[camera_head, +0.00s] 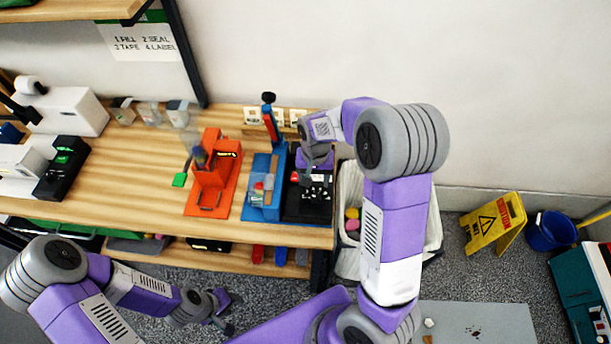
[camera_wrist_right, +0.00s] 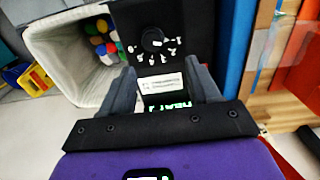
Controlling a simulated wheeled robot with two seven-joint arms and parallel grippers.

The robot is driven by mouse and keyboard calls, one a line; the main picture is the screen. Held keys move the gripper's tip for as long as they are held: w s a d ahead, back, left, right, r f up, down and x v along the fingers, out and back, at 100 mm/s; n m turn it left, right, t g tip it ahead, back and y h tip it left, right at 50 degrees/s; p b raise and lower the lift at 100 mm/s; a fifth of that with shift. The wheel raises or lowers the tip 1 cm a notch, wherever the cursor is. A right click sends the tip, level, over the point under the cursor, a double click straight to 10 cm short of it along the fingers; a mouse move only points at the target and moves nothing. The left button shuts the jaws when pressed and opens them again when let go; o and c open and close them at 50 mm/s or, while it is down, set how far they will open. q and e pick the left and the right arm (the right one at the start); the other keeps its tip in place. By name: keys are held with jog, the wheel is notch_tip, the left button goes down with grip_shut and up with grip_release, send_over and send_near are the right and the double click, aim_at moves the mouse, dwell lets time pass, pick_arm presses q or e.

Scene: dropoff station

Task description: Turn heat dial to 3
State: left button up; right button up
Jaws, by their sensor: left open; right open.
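The heat dial (camera_wrist_right: 152,40) is a round black knob on a black panel (camera_wrist_right: 185,22), with white numbers around part of it. I cannot read where its pointer stands. Below it are a white label (camera_wrist_right: 160,83) and a green display (camera_wrist_right: 168,105), partly behind the gripper. In the head view the black machine (camera_head: 307,208) stands at the table's right end, partly hidden by my right arm. My right gripper (camera_wrist_right: 162,84) is open over the panel, its fingertips either side of the label, apart from the dial. My left gripper (camera_head: 222,308) is open and empty, low in front of the table.
A blue machine (camera_head: 257,205) and an orange one (camera_head: 222,190) stand left of the black machine. A white bin (camera_wrist_right: 70,62) with colourful items is beside the table's right end. A yellow caution sign (camera_head: 494,222) and blue bucket (camera_head: 549,231) stand on the floor.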

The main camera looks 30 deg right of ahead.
aim_at(316, 197)
jog(key=shift+s+f, duration=0.8)
jog(key=shift+s, duration=0.3)
jog(key=f, duration=0.4)
jog(key=shift+w+b, duration=0.3)
jog(key=shift+b, duration=0.05)
jog(key=shift+f, duration=0.4)
jog(key=shift+s+f, duration=0.1)
jog(key=shift+s, duration=0.1)
pick_arm(q)
jog(key=shift+s+f, duration=0.2)
jog(key=shift+s, duration=0.6)
jog(key=shift+w, duration=0.1)
pick_arm(e)
jog(key=shift+w, duration=0.15)
jog(key=c, duration=1)
